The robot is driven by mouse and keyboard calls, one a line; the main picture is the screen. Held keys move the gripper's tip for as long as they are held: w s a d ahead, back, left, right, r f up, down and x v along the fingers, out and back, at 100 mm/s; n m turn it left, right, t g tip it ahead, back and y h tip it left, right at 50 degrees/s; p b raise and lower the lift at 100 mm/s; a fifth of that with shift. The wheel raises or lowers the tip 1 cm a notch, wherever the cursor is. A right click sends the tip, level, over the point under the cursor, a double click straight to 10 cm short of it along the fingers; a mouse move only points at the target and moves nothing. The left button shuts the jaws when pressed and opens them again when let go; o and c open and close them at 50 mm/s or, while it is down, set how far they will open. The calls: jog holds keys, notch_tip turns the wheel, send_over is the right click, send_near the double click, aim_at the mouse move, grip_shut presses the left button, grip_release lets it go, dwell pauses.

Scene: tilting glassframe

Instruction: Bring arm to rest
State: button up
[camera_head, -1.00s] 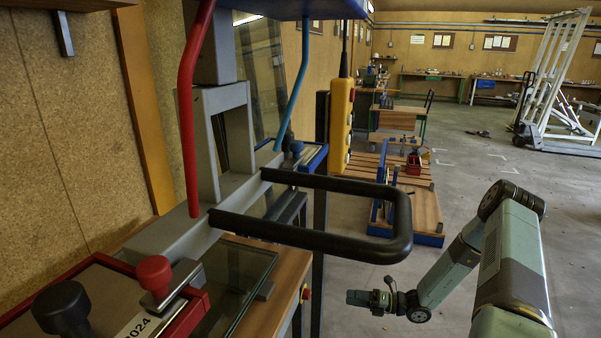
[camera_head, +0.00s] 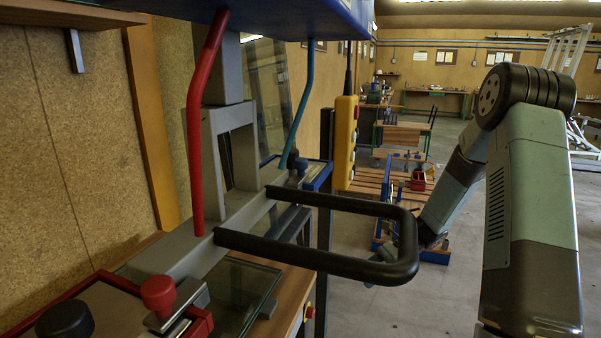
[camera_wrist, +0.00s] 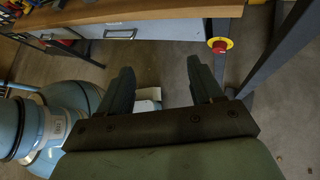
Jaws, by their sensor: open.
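My arm (camera_head: 530,200) stands raised at the right of the head view, its elbow high and its forearm (camera_head: 455,190) running down and left behind the black handle. My gripper (camera_wrist: 160,85) shows in the wrist view with its two dark fingers spread apart and nothing between them. Floor and a small pale object lie beyond the fingers. In the head view the gripper end is mostly hidden behind the black handle.
The glass-frame machine with its black loop handle (camera_head: 408,250) juts toward my arm. A yellow control pendant (camera_head: 345,143) hangs behind it. In the wrist view, a wooden bench edge (camera_wrist: 150,12) and a red button on yellow (camera_wrist: 219,45) are close. Floor at right is open.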

jog(key=s+d+r+n+t+h, duration=0.2)
jog(key=s+r+n+t+h, duration=0.2)
jog(key=s+r+n, duration=0.5)
jog(key=s+d+r+n+t+h, duration=0.1)
jog(key=s+r+n+t+h, duration=0.3)
jog(key=s+r, duration=1.3)
notch_tip(320, 180, up, 4)
jog(key=n+h, duration=0.3)
jog(key=n, duration=0.2)
jog(key=shift+d+r+n, duration=0.15)
jog(key=shift+d+n, duration=0.25)
jog(key=shift+c, duration=0.3)
